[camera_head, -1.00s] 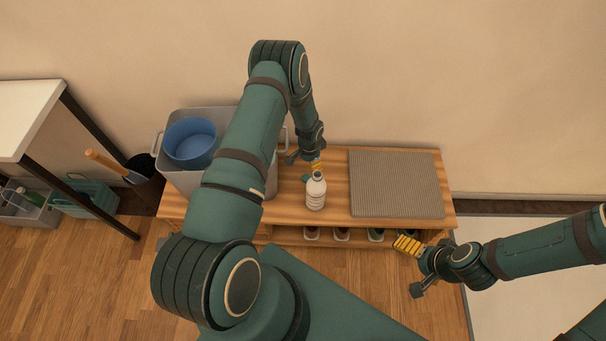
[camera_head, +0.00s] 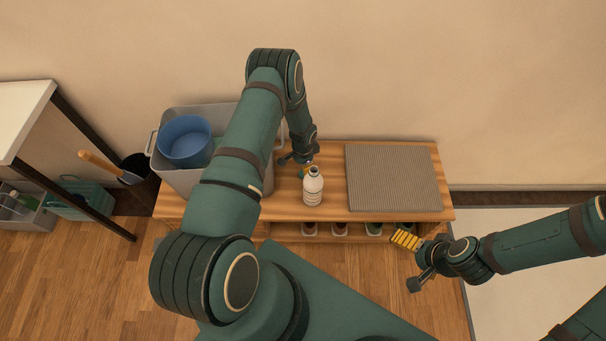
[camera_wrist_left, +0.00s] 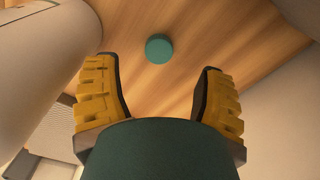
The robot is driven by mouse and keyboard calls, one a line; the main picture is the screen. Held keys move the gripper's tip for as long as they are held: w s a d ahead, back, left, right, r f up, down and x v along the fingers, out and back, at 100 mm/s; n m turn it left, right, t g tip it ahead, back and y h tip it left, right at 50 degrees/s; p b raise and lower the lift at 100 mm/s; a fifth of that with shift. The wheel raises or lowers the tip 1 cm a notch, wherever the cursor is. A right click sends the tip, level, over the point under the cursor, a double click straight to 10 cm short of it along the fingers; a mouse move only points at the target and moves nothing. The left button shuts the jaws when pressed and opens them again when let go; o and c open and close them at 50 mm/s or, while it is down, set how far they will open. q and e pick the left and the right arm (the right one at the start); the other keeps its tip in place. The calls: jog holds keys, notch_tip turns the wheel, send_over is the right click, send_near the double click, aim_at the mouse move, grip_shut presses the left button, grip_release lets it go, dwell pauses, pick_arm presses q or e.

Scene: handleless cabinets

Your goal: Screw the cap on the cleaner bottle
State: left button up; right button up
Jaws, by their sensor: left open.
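The cleaner bottle (camera_head: 313,190), white with a printed label, stands upright on the wooden bench, its neck open. It also fills the left side of the left wrist view (camera_wrist_left: 42,52). The round teal cap (camera_wrist_left: 159,48) lies on the bench beside the bottle; in the head view it is hard to make out by my left gripper. My left gripper (camera_head: 309,171) is open just behind the bottle. In the wrist view its yellow-padded fingers (camera_wrist_left: 160,98) are spread wide, with the cap beyond their tips and nothing between them. My right gripper (camera_head: 410,262) is open and empty near the bench's front right.
A ribbed grey mat (camera_head: 393,179) lies on the bench right of the bottle. A grey bin (camera_head: 178,184) with a blue tub (camera_head: 187,139) stands on the left. Several small items sit on the lower shelf. A wall (camera_head: 420,70) rises behind.

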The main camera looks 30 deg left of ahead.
pick_arm(q)
notch_tip(320, 180, down, 5)
jog(key=shift+f+b, duration=0.15)
jog(key=shift+b, duration=0.7)
jog(key=c, duration=0.8)
jog(key=shift+c, duration=0.2)
